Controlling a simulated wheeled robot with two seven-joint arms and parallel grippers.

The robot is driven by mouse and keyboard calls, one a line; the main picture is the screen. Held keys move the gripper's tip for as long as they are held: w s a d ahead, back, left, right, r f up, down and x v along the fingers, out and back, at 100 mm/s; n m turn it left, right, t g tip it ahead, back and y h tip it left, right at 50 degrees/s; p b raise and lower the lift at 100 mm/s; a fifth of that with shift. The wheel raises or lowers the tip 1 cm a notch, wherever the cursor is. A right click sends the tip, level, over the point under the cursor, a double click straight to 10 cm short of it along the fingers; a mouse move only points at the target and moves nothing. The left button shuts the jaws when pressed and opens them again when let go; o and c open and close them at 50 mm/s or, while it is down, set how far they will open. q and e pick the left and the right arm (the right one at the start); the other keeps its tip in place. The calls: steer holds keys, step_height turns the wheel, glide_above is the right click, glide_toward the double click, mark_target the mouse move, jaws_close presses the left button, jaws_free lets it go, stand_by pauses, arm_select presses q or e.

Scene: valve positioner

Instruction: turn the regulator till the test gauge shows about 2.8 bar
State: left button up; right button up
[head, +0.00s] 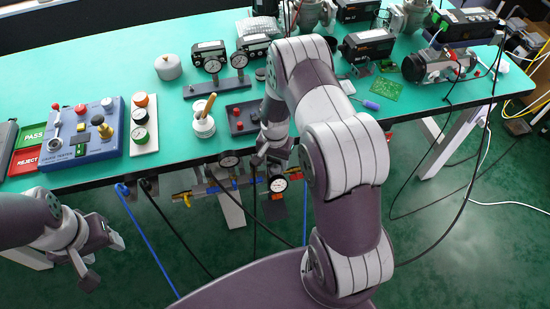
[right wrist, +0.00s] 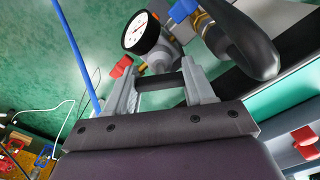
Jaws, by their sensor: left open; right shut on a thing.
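In the right wrist view, a round gauge (right wrist: 141,32) with a white face and black rim stands just beyond my right gripper (right wrist: 158,72). Its needle shows, but the scale is too small to read. A dark part (right wrist: 162,84) lies between the two fingers, which are shut on it; it appears to be the regulator's knob. In the head view, my right gripper (head: 268,152) is at the table's front edge, above a gauge (head: 277,184) on the pipework; the regulator is mostly hidden there. My left gripper (head: 88,262) is open and empty, low at the left.
On the green table (head: 110,65) are a blue control box (head: 85,143), a stand with two gauges (head: 227,86) and a white pot (head: 204,125). A blue hose (head: 145,240) hangs down.

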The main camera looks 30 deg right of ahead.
steer(key=shift+m, duration=0.6)
steer(key=o, duration=1)
steer(key=shift+o, duration=0.2)
